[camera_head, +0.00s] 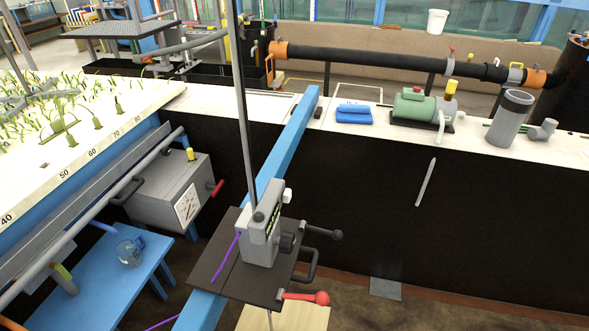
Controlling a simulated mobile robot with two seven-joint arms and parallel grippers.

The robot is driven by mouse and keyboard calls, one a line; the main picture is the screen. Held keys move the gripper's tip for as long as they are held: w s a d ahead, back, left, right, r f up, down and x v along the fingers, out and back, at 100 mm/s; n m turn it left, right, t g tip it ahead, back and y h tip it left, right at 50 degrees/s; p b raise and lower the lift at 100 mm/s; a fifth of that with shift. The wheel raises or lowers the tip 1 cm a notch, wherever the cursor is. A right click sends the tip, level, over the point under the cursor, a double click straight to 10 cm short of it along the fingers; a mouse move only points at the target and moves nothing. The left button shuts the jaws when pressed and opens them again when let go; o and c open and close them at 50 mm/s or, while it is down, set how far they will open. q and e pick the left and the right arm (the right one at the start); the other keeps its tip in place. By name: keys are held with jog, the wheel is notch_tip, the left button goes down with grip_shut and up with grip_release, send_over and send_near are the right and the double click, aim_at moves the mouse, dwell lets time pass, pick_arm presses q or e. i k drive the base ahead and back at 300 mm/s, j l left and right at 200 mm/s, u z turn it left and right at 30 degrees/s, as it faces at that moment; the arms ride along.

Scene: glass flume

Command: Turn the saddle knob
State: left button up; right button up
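A dark saddle plate (215,262) sits across a blue beam (290,140) in the lower middle of the head view. A grey block (262,232) with a scale and a tall upright rod (242,110) stands on it. A red ball-ended knob (320,298) sticks out to the right from the plate's near edge. A black ball-ended lever (336,234), a black round knob (288,242) and a small white knob (287,195) sit higher up. I cannot tell from the picture which is the saddle knob. Neither of my grippers is in view.
A black handle (311,266) juts from the plate's right side. A blue table (110,275) with a glass jug (130,252) stands left.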

aim_at(286, 243)
jog(key=i+l+u, duration=0.4)
jog(key=l, duration=0.2)
jog(key=i+l+u, duration=0.1)
jog(key=l+u, duration=0.3)
jog(key=l, duration=0.25)
jog(key=i+l+u, duration=0.1)
jog(key=l+u, duration=0.35)
jog(key=l, duration=0.3)
jog(key=l+u, duration=0.4)
jog(key=l, duration=0.3)
jog(key=k+l+u, duration=0.15)
jog(key=l+u, duration=0.25)
jog(key=l, duration=0.35)
